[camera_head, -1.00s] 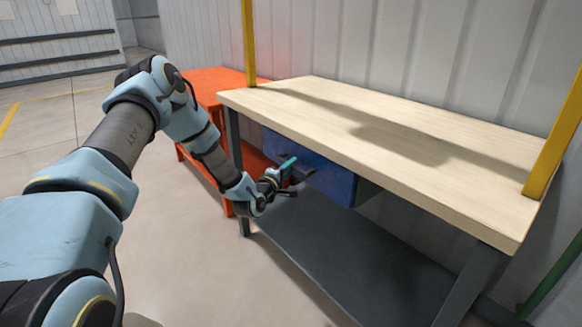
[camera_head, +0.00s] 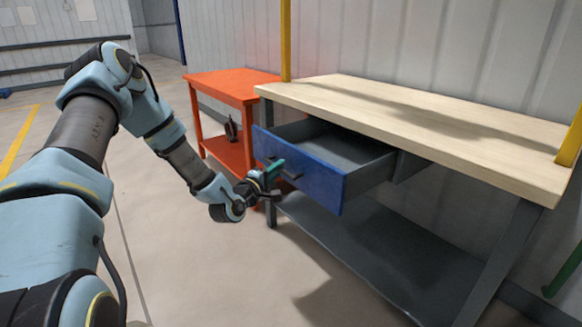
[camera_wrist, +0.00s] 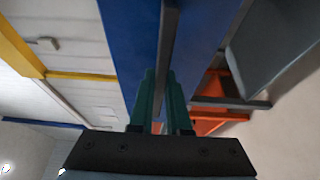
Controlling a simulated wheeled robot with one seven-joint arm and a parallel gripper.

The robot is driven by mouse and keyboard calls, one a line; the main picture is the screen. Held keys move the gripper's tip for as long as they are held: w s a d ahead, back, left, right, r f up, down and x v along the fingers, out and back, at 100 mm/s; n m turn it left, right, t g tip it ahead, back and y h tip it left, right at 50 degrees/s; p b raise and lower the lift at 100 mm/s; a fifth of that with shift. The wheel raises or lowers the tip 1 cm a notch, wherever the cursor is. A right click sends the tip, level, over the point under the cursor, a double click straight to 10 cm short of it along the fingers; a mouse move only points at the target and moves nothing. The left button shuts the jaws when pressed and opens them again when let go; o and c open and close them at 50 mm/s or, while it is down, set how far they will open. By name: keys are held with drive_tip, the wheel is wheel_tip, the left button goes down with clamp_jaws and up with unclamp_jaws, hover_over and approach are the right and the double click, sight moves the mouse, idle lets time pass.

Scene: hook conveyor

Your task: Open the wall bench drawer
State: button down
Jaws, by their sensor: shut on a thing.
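The wall bench (camera_head: 430,125) has a pale wooden top and grey legs. Its blue-fronted drawer (camera_head: 325,182) is pulled well out from under the top, and its grey inside, which looks empty, shows in the head view. My gripper (camera_head: 274,172) is at the dark bar handle on the drawer front. In the wrist view, the green fingers (camera_wrist: 160,95) are closed on the handle (camera_wrist: 167,45), with the blue drawer front (camera_wrist: 205,30) behind it. Part of the handle is hidden by the fingers.
An orange table (camera_head: 235,88) stands left of the bench, with a dark object (camera_head: 233,130) on its lower shelf. The floor (camera_head: 165,250) in front of the drawer is clear.

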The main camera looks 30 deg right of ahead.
drive_tip(key=a, duration=0.3)
drive_tip(key=s+a, duration=0.1)
drive_tip(key=a, duration=0.1)
drive_tip(key=shift+s+a, duration=0.1)
drive_tip(key=shift+a, duration=0.3)
drive_tip(key=c, duration=0.9)
unclamp_jaws()
drive_tip(key=b+v, duration=0.2)
drive_tip(key=v, duration=0.8)
drive_tip(key=shift+s+a, duration=0.2)
drive_tip(key=shift+a, duration=0.1)
